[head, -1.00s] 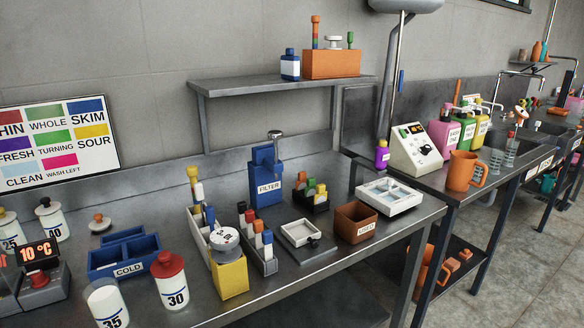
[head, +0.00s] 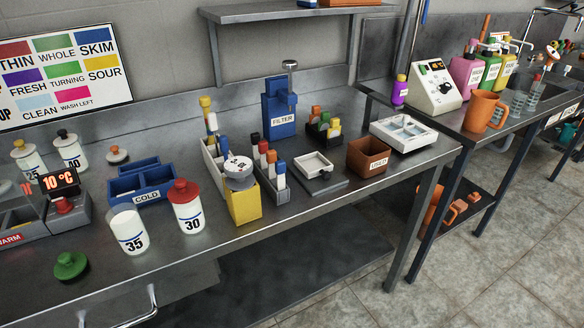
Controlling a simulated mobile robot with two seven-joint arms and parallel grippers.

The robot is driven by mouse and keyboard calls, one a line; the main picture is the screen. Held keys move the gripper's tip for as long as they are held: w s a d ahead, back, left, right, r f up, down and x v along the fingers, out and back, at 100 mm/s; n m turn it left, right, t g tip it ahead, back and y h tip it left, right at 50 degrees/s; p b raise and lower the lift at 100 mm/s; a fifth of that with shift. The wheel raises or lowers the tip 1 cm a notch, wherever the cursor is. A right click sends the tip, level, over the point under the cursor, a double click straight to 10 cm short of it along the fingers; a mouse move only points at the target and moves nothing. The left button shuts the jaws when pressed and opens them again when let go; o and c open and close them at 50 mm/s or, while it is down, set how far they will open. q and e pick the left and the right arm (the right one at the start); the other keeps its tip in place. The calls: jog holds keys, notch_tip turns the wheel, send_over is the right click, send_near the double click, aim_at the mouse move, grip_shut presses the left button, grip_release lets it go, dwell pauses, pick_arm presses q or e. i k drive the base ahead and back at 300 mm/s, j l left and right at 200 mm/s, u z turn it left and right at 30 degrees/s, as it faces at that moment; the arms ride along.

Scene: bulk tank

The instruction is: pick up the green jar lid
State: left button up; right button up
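The green jar lid (head: 71,265) lies on the metal bench at the lower left of the head view, close to the front edge. It is a round disc with a raised knob on top. Nothing touches it. Neither of my grippers shows in the head view.
White jars marked 35 (head: 128,232) and 30 (head: 188,208) stand right of the lid. A heater box with a 10 °C display (head: 64,200) and a blue COLD tray (head: 143,190) are behind. A metal handle (head: 133,318) sits below the front edge.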

aim_at(68, 265)
jog(key=k+u, duration=0.1)
jog(key=u, duration=1.45)
